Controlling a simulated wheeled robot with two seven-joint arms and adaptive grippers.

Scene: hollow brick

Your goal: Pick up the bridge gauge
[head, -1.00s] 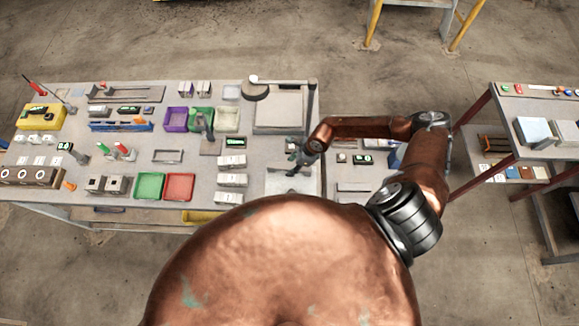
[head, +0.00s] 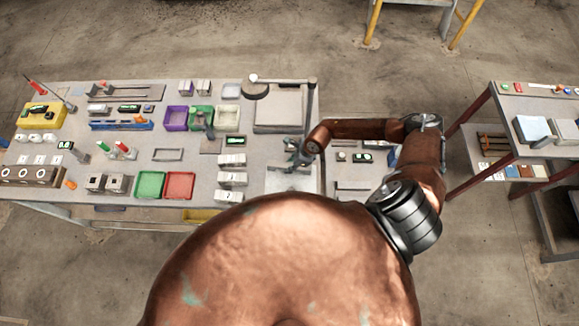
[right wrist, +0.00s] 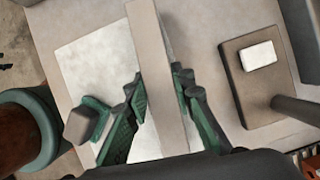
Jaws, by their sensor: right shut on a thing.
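The bridge gauge appears to be the long, plain grey bar (right wrist: 158,60) in the right wrist view. It runs from the top edge down between my green fingers. My right gripper (right wrist: 157,88) is shut on it, with a finger against each side. The bar's lower end is hidden by the gripper body. In the head view my right gripper (head: 292,160) is over a pale square plate (head: 285,184) at the table's front right, and the held bar is too small to make out clearly. My left gripper is not in view.
A dark stand (right wrist: 240,100) with a white label is right of the bar in the right wrist view. White labelled boxes (head: 231,179) line the plate's left side. A grey surface plate (head: 278,112) lies behind. Red (head: 180,185) and green bins are further left.

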